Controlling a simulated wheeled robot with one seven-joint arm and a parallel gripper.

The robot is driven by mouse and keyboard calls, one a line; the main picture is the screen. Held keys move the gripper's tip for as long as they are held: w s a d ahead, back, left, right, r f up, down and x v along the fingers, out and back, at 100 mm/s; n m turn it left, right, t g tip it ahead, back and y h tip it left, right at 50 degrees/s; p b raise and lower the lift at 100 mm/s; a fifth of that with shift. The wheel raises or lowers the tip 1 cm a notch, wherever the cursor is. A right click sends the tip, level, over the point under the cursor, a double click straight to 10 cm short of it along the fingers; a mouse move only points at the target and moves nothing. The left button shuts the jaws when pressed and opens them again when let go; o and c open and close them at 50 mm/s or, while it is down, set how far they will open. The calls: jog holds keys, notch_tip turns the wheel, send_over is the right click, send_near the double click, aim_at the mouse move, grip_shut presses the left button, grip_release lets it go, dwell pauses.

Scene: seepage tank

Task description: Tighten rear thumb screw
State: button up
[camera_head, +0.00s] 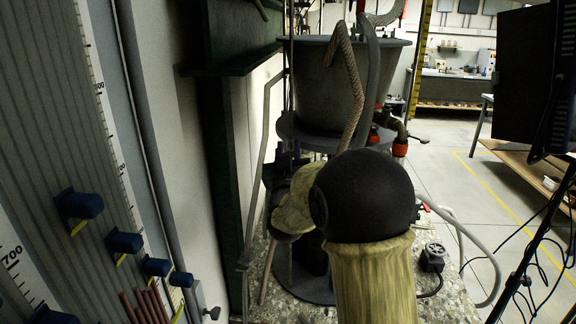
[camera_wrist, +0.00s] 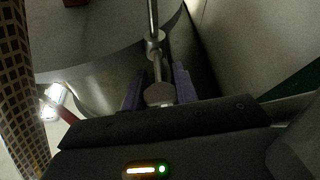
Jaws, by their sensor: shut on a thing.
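My gripper's two purple fingers (camera_wrist: 159,84) show in the wrist view, one on each side of a metal thumb screw (camera_wrist: 158,95). They are shut on it, though the exact contact is hard to see. A metal rod (camera_wrist: 153,20) runs up in line with the screw. In the head view my gripper (camera_head: 286,158) is a dark shape beside the green frame, below the grey tank (camera_head: 325,80). My black and tan arm covers much of that area, and the thumb screw is hidden there.
A dark green upright (camera_head: 228,150) and a panel with blue clamps (camera_head: 78,204) stand close on the left. Hoses (camera_head: 345,60) hang in front of the tank. A black screen (camera_head: 535,75) on a stand is at right. Open floor (camera_head: 480,200) lies between.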

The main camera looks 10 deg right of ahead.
jog(key=shift+f+m+h+b, duration=0.1)
jog(key=shift+m+h+b, duration=0.9)
jog(key=shift+m+b, duration=0.5)
jog(key=o, duration=1)
jog(key=b+v, duration=0.1)
jog(key=v, duration=0.4)
jog(key=b+v, duration=0.2)
jog(key=v, duration=0.4)
jog(key=b+v, duration=0.1)
jog(key=v, duration=0.5)
jog(key=shift+s+a+r, duration=0.1)
jog(key=shift+s+r, duration=0.2)
jog(key=shift+f, duration=0.1)
